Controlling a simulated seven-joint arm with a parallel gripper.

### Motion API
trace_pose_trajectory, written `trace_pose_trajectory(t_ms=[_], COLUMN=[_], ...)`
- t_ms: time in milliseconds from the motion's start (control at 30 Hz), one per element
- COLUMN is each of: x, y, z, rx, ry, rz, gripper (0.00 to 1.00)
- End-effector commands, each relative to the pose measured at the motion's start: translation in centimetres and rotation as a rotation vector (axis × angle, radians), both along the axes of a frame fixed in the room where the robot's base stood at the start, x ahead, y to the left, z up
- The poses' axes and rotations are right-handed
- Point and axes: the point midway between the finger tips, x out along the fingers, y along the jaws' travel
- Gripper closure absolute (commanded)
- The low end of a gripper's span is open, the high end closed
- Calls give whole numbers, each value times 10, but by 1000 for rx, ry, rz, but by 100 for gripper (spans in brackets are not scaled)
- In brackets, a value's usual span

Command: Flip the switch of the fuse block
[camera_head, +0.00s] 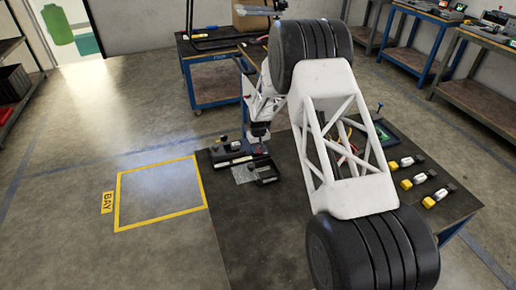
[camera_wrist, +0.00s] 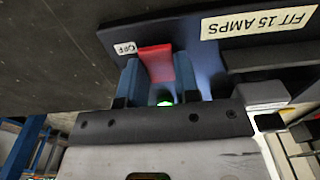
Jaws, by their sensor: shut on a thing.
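The fuse block (camera_wrist: 215,45) is a dark panel with a cream label reading "FIT 15 AMPS", upside down in the wrist view. Its red switch (camera_wrist: 157,62) sits beside a small white "OFF" tag (camera_wrist: 125,48). My gripper (camera_wrist: 159,85) has its two blue fingers on either side of the red switch, shut on it. A small green light shows between the fingers. In the head view my gripper (camera_head: 260,138) is down at the left part of the dark workbench, over small black parts. The switch itself is too small to make out there.
The workbench (camera_head: 245,235) is bare at its front left. A black tray (camera_head: 266,176) and a clear bag (camera_head: 243,174) lie near my gripper. My arm hides the bench's middle. A yellow-outlined floor bay (camera_head: 160,192) is empty.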

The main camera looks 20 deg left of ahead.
Motion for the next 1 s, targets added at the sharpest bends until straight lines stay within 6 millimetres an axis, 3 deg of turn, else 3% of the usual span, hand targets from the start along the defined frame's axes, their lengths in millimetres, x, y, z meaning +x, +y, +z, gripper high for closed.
trace_pose_trajectory(t_ms=[567, 600, 767, 1000], x=[-2, -2, -1, -1], y=[-1, -1, -1, -1], z=[0, 0, 0, 0], rx=[64, 64, 64, 64], ry=[-65, -65, -65, -65], rz=[0, 0, 0, 0], gripper=[94, 69, 45, 45])
